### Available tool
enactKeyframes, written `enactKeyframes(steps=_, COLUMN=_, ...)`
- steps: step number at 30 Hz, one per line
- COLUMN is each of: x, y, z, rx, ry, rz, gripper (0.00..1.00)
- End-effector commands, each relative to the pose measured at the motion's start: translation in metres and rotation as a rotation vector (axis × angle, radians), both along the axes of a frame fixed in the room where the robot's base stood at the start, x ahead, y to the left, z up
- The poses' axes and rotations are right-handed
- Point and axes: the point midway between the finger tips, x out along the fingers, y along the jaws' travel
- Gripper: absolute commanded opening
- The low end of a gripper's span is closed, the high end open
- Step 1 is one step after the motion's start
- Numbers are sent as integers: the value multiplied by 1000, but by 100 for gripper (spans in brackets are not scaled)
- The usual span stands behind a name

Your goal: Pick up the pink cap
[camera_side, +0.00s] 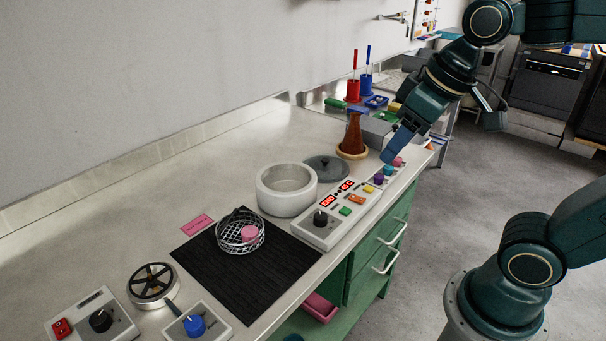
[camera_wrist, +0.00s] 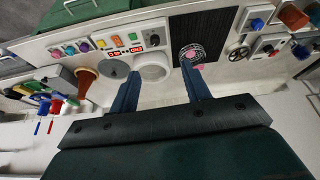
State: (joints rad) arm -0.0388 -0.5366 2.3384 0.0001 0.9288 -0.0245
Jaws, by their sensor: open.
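A round pink piece (camera_side: 249,233) lies inside a wire basket (camera_side: 226,244) on a black mat; it also shows in the wrist view (camera_wrist: 191,53). A second pink piece (camera_side: 397,161) sits at the far end of a row of coloured round pieces, and also shows in the wrist view (camera_wrist: 57,53). I cannot tell which of the two is the cap. My gripper (camera_side: 391,153) is above the far end of the counter, apart from both. In the wrist view, its blue fingers (camera_wrist: 160,74) are spread with nothing between them.
A white round pot (camera_side: 285,204), a grey lid (camera_side: 326,167) and a control box (camera_side: 330,229) stand between the basket and the row. A brown flask (camera_side: 354,134) on a cork ring is near my gripper. The bare counter lies along the wall.

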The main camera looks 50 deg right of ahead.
Motion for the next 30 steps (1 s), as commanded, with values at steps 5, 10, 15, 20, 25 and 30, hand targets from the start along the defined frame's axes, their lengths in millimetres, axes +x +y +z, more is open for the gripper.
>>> enactKeyframes(steps=5, x=36, y=8, z=4, rx=-9, ry=55, rz=42, gripper=47)
enactKeyframes(steps=10, x=70, y=18, z=3, rx=-17, ry=103, rz=78, gripper=47)
enactKeyframes(steps=15, x=104, y=29, z=-3, rx=-27, ry=151, rz=117, gripper=47)
enactKeyframes(steps=20, x=136, y=40, z=-15, rx=-35, ry=195, rz=152, gripper=47)
enactKeyframes(steps=25, x=169, y=54, z=-32, rx=-45, ry=243, rz=190, gripper=47)
enactKeyframes(steps=30, x=200, y=69, z=-54, rx=-56, ry=289, rz=227, gripper=47)
